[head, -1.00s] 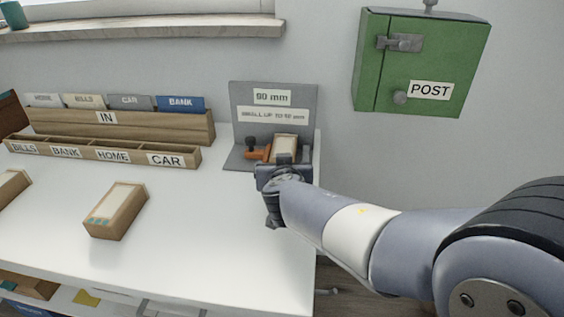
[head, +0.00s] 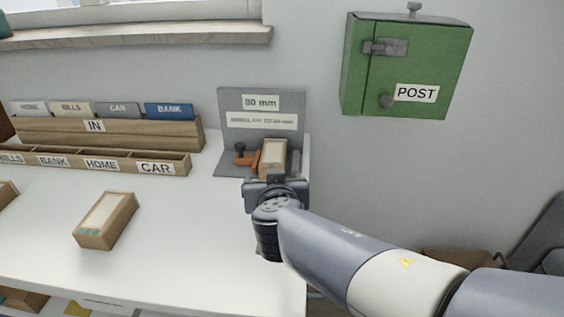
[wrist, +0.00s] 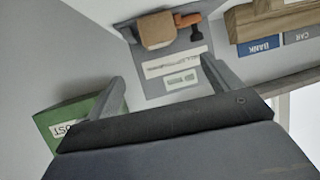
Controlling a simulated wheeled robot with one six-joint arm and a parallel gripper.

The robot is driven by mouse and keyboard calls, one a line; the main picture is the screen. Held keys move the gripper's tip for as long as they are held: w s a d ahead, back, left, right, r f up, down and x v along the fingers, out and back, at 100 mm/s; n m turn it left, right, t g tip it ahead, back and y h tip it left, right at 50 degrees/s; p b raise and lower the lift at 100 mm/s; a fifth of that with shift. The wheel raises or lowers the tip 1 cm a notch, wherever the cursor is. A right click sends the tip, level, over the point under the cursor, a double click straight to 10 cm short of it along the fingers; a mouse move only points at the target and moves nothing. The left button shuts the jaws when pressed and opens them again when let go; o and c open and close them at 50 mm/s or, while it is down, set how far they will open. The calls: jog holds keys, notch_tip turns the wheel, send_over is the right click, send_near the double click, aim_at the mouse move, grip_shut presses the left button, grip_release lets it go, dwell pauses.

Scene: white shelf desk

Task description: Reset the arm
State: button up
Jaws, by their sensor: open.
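My gripper (wrist: 166,82) is open and empty in the wrist view, with its two fingers apart. In the head view its end (head: 268,184) is at the right end of the desk, just in front of the grey gauge stand (head: 232,110). A brown box (head: 273,155) with a pale top stands on the gauge stand beside an orange clamp (head: 246,158). In the wrist view the box (wrist: 155,30) lies beyond the fingers and apart from them. In the head view my gripper's fingertips are hidden behind its body.
A green POST box (head: 405,70) hangs on the wall at the right. A wooden IN rack (head: 160,130) and a labelled sorter (head: 125,162) stand at the back left. Another box (head: 105,220) lies on the white desk (head: 180,240). The desk's front middle is clear.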

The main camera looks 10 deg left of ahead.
aim_at(272, 167)
jog(key=x, duration=1.2)
jog(key=shift+b, duration=0.4)
jog(key=shift+w+r, duration=0.1)
jog(key=shift+r+p, duration=0.65)
jog(key=shift+r, duration=0.5)
jog(key=shift+f, duration=0.1)
